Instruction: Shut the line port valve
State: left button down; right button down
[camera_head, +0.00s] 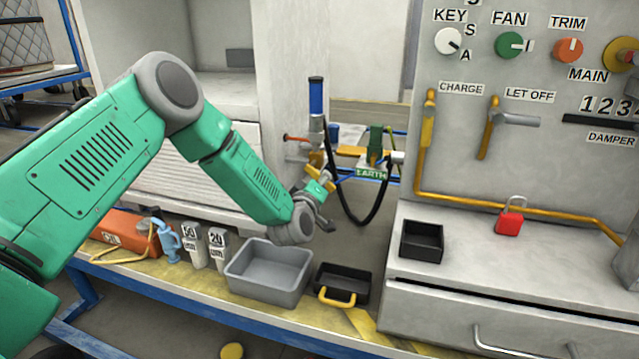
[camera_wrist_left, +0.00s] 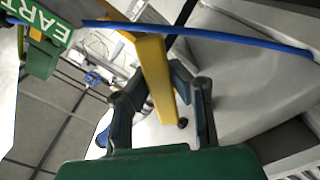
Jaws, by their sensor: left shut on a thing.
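My left gripper (camera_head: 322,194) is at the pipework in the middle of the head view, below a blue-topped grey cylinder (camera_head: 316,97). In the left wrist view, the gripper (camera_wrist_left: 160,80) is shut on a yellow lever (camera_wrist_left: 151,52), which runs down between its two dark fingers. This lever seems to be the line port valve's handle; no label for it is readable. In the head view the gripper and arm partly hide the lever. A green EARTH tag (camera_head: 371,173) is just to the right; it also shows in the left wrist view (camera_wrist_left: 38,58). My right gripper is not in view.
A black hose (camera_head: 350,215) loops beside the gripper. Below are a grey bin (camera_head: 268,272) and a black tray (camera_head: 342,284). The control panel (camera_head: 470,75) with CHARGE and LET OFF levers stands right. A red padlock (camera_head: 509,222) sits on the counter (camera_head: 460,255).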

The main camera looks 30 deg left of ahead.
pick_arm(q)
jog(key=n, duration=0.3)
jog(key=shift+d+r, duration=0.15)
jog(key=shift+r, duration=0.1)
jog(key=shift+d+r+n+b, duration=0.1)
jog(key=shift+r+n+b, duration=0.25)
jog(key=shift+n, duration=0.75)
jog(key=shift+d+r+n+b, duration=0.1)
jog(key=shift+r+n+b, duration=0.25)
jog(key=shift+n, duration=0.75)
jog(key=c, duration=1.4)
grip_release()
jog(key=shift+s+a, duration=0.1)
jog(key=shift+r, duration=0.1)
jog(key=v, duration=1.1)
jog(key=shift+s, duration=0.4)
